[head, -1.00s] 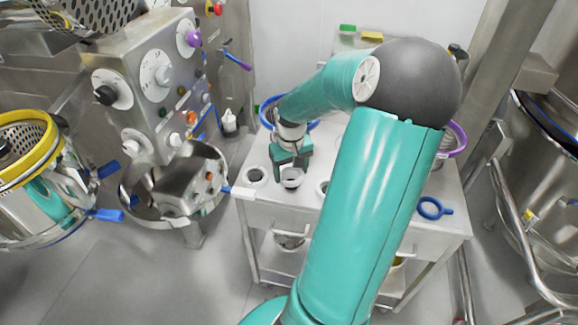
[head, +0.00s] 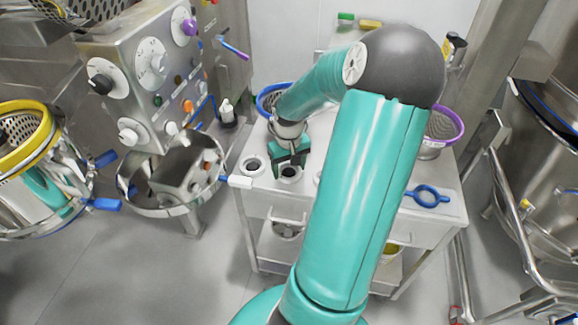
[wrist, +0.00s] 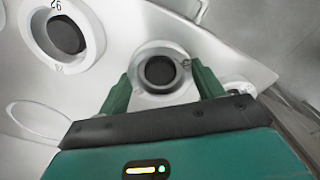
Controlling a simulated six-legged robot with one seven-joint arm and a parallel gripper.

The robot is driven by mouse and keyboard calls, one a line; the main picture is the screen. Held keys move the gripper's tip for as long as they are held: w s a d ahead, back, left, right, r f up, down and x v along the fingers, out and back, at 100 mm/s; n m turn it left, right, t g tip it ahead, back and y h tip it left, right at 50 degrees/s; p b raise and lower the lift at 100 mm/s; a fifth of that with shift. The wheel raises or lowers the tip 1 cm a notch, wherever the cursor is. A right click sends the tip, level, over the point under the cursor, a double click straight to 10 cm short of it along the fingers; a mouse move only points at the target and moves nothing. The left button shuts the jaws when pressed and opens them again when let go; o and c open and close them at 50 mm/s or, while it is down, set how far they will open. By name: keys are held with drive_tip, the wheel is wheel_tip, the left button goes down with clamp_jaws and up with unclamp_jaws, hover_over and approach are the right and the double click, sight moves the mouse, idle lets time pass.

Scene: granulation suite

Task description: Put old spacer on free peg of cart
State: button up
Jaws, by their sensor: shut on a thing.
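My gripper (head: 289,167) is over the top of the steel cart (head: 262,200), near its front left. In the wrist view its two green fingers (wrist: 163,90) are shut on the sides of a pale ring, the spacer (wrist: 160,68), which has a dark round centre. It also shows just under the gripper in the head view (head: 290,174). Whether it touches the cart top or sits around a peg, I cannot tell. A second pale ring (head: 252,166) with a dark centre sits left of it; in the wrist view it bears printed digits (wrist: 62,33).
A blue-rimmed basket (head: 268,97) stands behind my gripper, and a purple-rimmed basket (head: 446,124) at the cart's right. A white-tipped handle (head: 238,181) juts close to the cart's left edge. My arm hides the cart's middle.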

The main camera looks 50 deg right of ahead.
sight(288, 172)
drive_tip(key=o, duration=1.1)
wheel_tip(288, 172, up, 14)
drive_tip(key=shift+f, duration=0.1)
idle(0.4)
drive_tip(key=w+a+r+n+h, duration=0.1)
drive_tip(key=a+r, duration=0.1)
drive_tip(key=a, duration=0.4)
drive_tip(key=w+a+r+n+t, duration=0.1)
drive_tip(key=w+a+r, duration=0.1)
drive_tip(key=a, duration=0.5)
drive_tip(key=w+a+r+h, duration=0.1)
drive_tip(key=a+r, duration=0.1)
drive_tip(key=a, duration=0.4)
drive_tip(key=shift+w+a+r+n+t+h, duration=0.2)
drive_tip(key=shift+a+n+t+h, duration=0.1)
drive_tip(key=shift+a+n, duration=0.1)
drive_tip(key=s+a+r+n+t+y, duration=0.1)
drive_tip(key=s+a+t, duration=0.1)
drive_tip(key=a, duration=0.6)
drive_tip(key=s+a+r+n+t+y, duration=0.1)
drive_tip(key=s+a+n+t, duration=0.1)
drive_tip(key=s+a, duration=0.3)
drive_tip(key=a, duration=0.3)
drive_tip(key=shift+r+y, duration=0.3)
drive_tip(key=shift+r, duration=0.05)
